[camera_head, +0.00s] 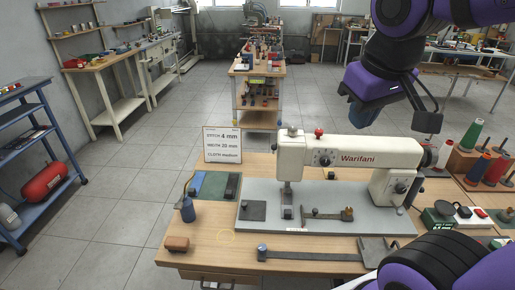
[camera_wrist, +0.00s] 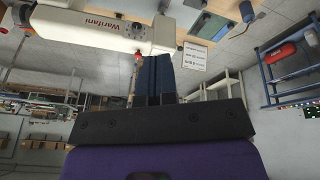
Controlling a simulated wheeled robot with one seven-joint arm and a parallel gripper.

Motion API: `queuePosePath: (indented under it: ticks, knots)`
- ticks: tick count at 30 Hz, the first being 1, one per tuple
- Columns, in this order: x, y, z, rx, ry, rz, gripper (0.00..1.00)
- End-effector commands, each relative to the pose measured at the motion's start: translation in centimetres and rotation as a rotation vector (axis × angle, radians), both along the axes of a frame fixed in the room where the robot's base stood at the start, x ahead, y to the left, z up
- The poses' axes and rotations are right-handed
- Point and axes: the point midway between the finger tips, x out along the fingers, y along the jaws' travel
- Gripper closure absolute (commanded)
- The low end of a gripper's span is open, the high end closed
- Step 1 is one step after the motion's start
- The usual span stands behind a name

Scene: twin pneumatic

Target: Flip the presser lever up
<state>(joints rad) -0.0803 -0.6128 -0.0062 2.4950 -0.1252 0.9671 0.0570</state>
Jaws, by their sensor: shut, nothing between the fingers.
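The white sewing machine (camera_head: 365,155), marked Warifani, stands on a grey plate on the wooden table. Its needle head (camera_head: 290,168) is at the left end, above the presser foot area (camera_head: 287,210). I cannot make out the presser lever in either view.
A settings sign (camera_head: 222,145) stands at the table's back left. Thread spools (camera_head: 473,135) crowd the right side. A long metal bar (camera_head: 310,255) lies along the front.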

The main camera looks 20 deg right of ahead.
Motion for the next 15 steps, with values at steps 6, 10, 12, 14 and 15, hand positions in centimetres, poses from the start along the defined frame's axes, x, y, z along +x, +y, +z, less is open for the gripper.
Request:
queuePosePath:
  ticks: [6,10,12,14,15]
  knots:
    - [3.5,0.1,-2.4,-0.163,0.188,0.077,1.00]
    - [5.6,0.4,-3.8,-0.272,0.281,0.121,1.00]
    - [6.7,0.6,-4.6,-0.335,0.326,0.149,1.00]
    - [7.7,0.9,-5.4,-0.390,0.362,0.169,1.00]
    - [8.3,1.1,-5.9,-0.428,0.385,0.186,1.00]
